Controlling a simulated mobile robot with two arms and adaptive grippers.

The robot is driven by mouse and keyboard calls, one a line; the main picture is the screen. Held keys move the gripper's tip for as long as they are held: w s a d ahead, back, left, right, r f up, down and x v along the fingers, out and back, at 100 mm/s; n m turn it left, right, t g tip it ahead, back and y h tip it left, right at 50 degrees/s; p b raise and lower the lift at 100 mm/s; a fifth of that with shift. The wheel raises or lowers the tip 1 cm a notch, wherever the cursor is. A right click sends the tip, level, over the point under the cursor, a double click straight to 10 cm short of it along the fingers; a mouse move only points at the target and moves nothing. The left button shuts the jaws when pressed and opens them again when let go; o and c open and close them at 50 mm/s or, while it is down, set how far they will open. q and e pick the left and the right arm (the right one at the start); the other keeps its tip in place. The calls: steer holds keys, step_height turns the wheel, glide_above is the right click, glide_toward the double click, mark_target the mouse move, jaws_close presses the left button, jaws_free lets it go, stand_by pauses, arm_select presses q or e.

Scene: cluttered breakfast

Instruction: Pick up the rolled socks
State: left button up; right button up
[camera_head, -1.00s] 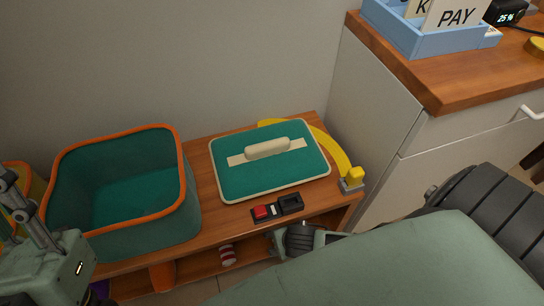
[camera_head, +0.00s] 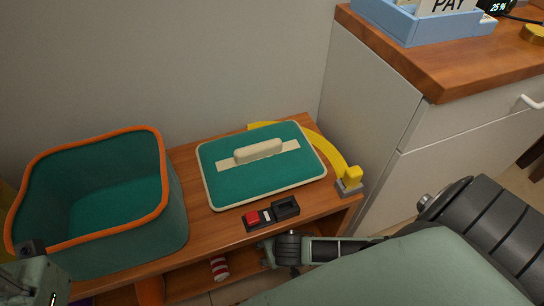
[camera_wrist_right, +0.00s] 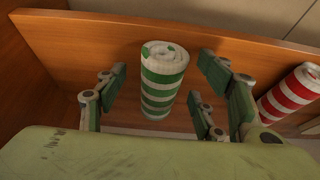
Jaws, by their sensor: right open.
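A green-and-white striped rolled pair of socks (camera_wrist_right: 163,78) stands in the right wrist view, between the spread fingers of my right gripper (camera_wrist_right: 160,85). The fingers are open, with a gap on each side of the roll. A red-and-white striped roll (camera_wrist_right: 290,92) lies right of the gripper. It also shows in the head view (camera_head: 219,268) in the bench's lower opening. My right gripper (camera_head: 283,250) is at the bench's front in the head view, where the green roll is hidden. Part of my left arm (camera_head: 35,280) shows at the lower left; its fingers cannot be made out.
The wooden bench (camera_head: 190,160) carries an open green bin with orange rim (camera_head: 95,233), a green lid with pale handle (camera_head: 285,178), a yellow curved bar (camera_head: 335,155) and a small switch box (camera_head: 272,213). A cabinet (camera_head: 370,110) stands right.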

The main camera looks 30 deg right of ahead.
steer(key=shift+r, duration=0.1)
steer(key=shift+c, duration=0.4)
steer(key=c, duration=1.2)
steer(key=shift+r, duration=0.15)
